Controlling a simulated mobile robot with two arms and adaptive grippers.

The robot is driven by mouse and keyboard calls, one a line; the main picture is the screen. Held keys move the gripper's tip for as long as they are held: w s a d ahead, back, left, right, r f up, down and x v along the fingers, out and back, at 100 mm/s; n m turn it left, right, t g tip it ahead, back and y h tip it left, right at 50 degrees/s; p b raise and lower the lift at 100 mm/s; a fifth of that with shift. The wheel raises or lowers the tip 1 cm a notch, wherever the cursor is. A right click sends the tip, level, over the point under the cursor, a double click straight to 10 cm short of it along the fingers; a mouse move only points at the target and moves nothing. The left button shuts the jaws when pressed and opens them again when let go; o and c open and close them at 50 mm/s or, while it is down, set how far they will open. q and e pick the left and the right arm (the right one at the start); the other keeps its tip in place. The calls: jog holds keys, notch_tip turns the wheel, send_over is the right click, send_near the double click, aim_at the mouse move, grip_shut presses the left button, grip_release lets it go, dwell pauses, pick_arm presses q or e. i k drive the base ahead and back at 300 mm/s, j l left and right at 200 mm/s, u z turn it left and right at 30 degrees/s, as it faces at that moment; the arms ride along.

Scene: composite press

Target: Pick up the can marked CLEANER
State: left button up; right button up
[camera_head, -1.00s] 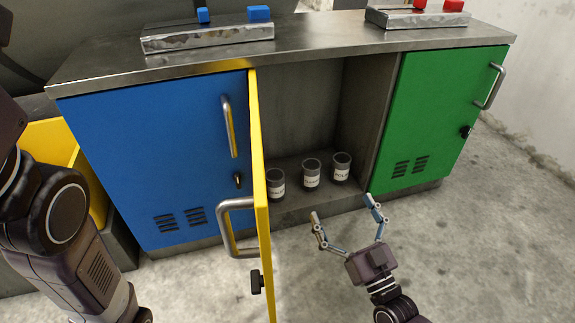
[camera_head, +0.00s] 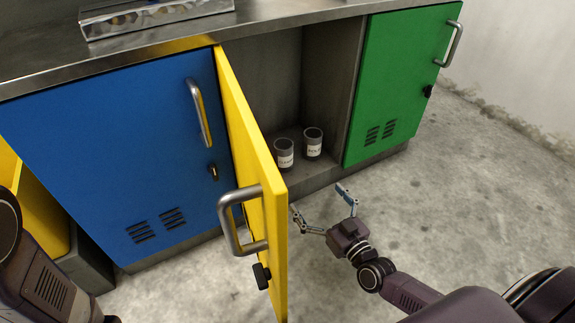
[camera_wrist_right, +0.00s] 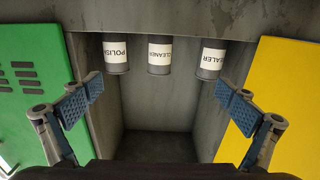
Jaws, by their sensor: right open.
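The can marked CLEANER (camera_wrist_right: 159,58) is grey with a white label and shows upside down in the right wrist view, in the middle of a row of three. In the head view it is the left of two visible cans (camera_head: 284,153), inside the open cabinet bay. My right gripper (camera_head: 317,199) is open and empty in front of the bay, apart from the cans. In the wrist view its fingers (camera_wrist_right: 160,90) spread to either side, with the CLEANER can between them in the picture. My left gripper is out of view.
The POLISH can (camera_wrist_right: 116,56) and the SEALER can (camera_wrist_right: 210,62) flank CLEANER; the open yellow door (camera_head: 255,165) hides SEALER in the head view. A green door (camera_head: 400,80) closes the right bay, a blue door (camera_head: 110,150) the left. The floor in front is clear.

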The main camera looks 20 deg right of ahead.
aim_at(283, 146)
jog(key=k+l, duration=0.2)
jog(key=l, duration=0.2)
jog(key=k+l, duration=0.2)
jog(key=l, duration=0.2)
jog(key=k+l, duration=0.2)
jog(key=l, duration=0.2)
